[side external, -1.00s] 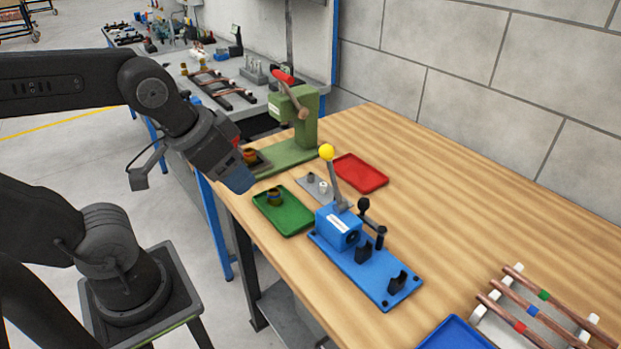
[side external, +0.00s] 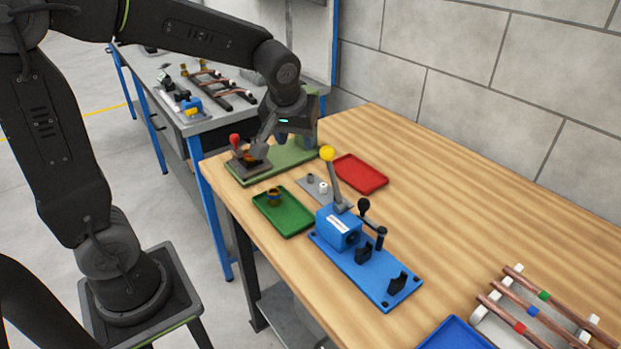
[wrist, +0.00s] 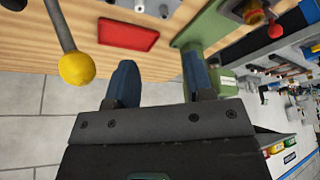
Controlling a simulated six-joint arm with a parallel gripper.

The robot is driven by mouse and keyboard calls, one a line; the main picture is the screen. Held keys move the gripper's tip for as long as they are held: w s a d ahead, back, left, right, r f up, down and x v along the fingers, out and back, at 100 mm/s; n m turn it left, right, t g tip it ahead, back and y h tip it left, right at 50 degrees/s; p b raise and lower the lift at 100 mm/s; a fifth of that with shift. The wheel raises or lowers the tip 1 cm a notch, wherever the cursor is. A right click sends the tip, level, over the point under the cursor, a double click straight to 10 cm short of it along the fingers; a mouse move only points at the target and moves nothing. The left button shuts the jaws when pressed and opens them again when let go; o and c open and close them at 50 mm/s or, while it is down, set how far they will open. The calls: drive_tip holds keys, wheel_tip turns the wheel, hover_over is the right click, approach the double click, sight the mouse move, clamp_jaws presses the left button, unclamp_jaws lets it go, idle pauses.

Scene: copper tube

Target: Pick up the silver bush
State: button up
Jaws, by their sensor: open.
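A small grey plate (side external: 314,189) on the wooden bench carries two short pieces. One is a grey, silver-looking bush (side external: 310,178) and the other is a whitish one (side external: 323,187); they are too small to tell apart surely. In the wrist view the plate and pieces are at the top edge, partly cut off. My gripper (wrist: 160,62) is open and empty, with its two blue fingers apart. In the side view my gripper (side external: 284,128) is in front of the green press (side external: 312,104), behind and left of the grey plate, above the bench.
A red tray (side external: 361,174) lies right of the plate and a green tray (side external: 283,221) with a brass-and-dark piece stands left. The blue fixture (side external: 340,229) has a tall yellow-knobbed lever (side external: 327,153) near the plate.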

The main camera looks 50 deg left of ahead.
drive_tip(key=n, duration=0.2)
approach(311, 174)
drive_tip(key=shift+g+y, duration=0.3)
drive_tip(key=x, duration=0.9)
drive_tip(key=shift+w+d+f, duration=0.1)
drive_tip(key=shift+w+d, duration=0.1)
drive_tip(key=shift+d, duration=0.05)
drive_tip(key=shift+c, duration=0.4)
clamp_jaws()
